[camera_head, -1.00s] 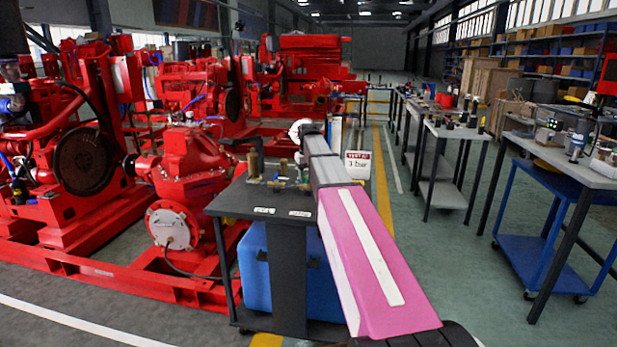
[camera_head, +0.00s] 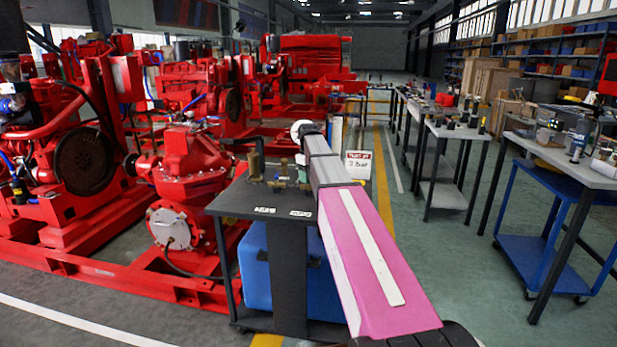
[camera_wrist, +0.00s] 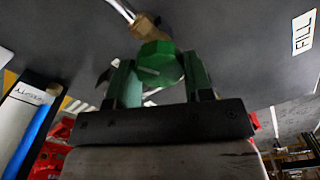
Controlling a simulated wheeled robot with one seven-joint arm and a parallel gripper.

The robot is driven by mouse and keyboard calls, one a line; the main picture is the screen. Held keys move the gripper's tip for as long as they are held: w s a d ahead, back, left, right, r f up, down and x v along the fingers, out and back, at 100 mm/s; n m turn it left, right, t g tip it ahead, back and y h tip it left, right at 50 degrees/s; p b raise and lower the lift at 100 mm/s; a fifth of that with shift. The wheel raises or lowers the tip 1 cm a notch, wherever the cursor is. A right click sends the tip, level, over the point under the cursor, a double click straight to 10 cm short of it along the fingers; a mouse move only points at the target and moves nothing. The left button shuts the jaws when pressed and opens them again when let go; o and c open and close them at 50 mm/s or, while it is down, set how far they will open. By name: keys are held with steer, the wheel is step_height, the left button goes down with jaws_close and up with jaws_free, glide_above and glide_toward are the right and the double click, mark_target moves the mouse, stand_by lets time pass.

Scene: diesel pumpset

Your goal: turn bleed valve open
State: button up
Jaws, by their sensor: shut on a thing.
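In the wrist view my gripper (camera_wrist: 160,85) has its two green-faced fingers on either side of a green hexagonal valve knob (camera_wrist: 157,62) and is shut on it. A brass fitting (camera_wrist: 147,27) with a thin metal rod or tube sits just beyond the knob, above the dark bench top. In the head view the dark bench (camera_head: 238,200) stands ahead with brass fittings (camera_head: 278,180) on it. My pink and grey arm reaches over its right side and hides part of it.
A "FILL" label (camera_wrist: 303,32) lies on the bench top at right in the wrist view. A sign reading "bar" (camera_head: 358,165) stands behind my arm. Red pumps (camera_head: 187,165) fill the left. A blue cart (camera_head: 545,240) and worktables stand right, with clear floor between.

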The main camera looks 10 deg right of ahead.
stand_by(0.3)
steer(key=o, duration=0.9)
steer(key=shift+r, duration=0.15)
step_height(320, 180, up, 11)
steer(key=shift+f, duration=0.2)
